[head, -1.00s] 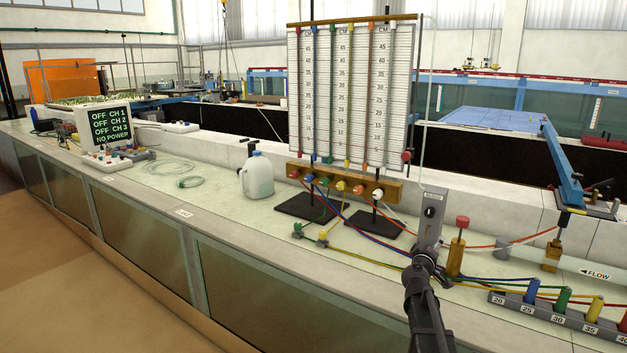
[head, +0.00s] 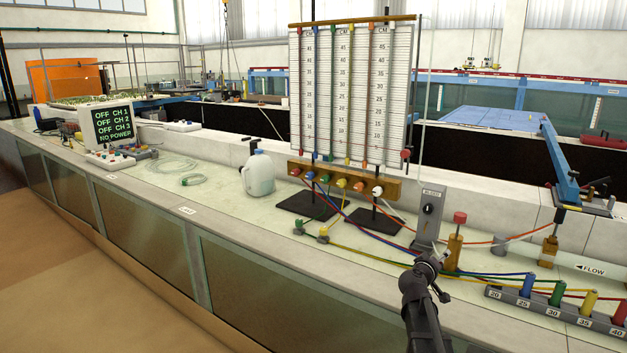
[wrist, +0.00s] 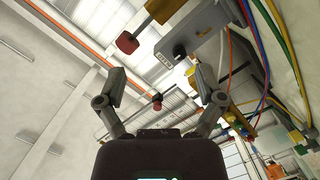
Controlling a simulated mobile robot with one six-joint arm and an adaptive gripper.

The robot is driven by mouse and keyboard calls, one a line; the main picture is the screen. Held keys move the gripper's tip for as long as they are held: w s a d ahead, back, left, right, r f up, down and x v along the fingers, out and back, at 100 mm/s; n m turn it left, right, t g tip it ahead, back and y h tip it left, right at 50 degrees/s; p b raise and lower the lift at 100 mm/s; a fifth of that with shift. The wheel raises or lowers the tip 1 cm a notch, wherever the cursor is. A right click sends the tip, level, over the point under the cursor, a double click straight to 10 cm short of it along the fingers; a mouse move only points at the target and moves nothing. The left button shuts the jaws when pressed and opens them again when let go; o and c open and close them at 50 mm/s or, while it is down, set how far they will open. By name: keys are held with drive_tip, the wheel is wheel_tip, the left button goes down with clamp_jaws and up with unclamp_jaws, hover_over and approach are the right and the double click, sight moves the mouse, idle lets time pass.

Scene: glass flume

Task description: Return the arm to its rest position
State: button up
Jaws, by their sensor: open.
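My gripper (head: 437,272) is at the end of my arm, which rises from the bottom of the head view. It is in front of the foot of the grey bleed block (head: 429,215) and overlaps its base in the picture; I cannot tell the exact gap. In the wrist view my gripper's two fingers (wrist: 160,84) are spread apart with nothing between them. The bleed block (wrist: 190,35) shows beyond them there, with its black knob.
A brass post with a red knob (head: 459,218) stands right of the block. Coloured tubes run to a grey rack (head: 560,309) of coloured plugs at the right. The manometer board (head: 350,90) stands behind.

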drive_tip(key=s+a+f+m+g, duration=0.1)
drive_tip(key=s+f, duration=0.1)
drive_tip(key=s+f+m+g, duration=0.1)
drive_tip(key=s+f+g, duration=0.1)
drive_tip(key=s, duration=0.1)
drive_tip(key=s+a+f+m+g+y, duration=0.1)
drive_tip(key=s+f, duration=0.1)
drive_tip(key=s, duration=0.1)
drive_tip(key=shift+s+a+f+g, duration=0.15)
drive_tip(key=shift+a+f+g, duration=0.15)
drive_tip(key=shift+a+g, duration=0.1)
drive_tip(key=s+a+f+n+g+y, duration=0.1)
drive_tip(key=s+a+f+g+y, duration=0.35)
drive_tip(key=s+a, duration=0.5)
drive_tip(key=s+a+f+g+y, duration=0.3)
drive_tip(key=s+a+f+y, duration=0.15)
drive_tip(key=s+a, duration=0.45)
wheel_tip(320, 180, up, 15)
drive_tip(key=p, duration=1.6)
drive_tip(key=shift+s+d+r+y, duration=0.2)
drive_tip(key=shift+s+d+y, duration=0.15)
drive_tip(key=shift+s+y, duration=0.1)
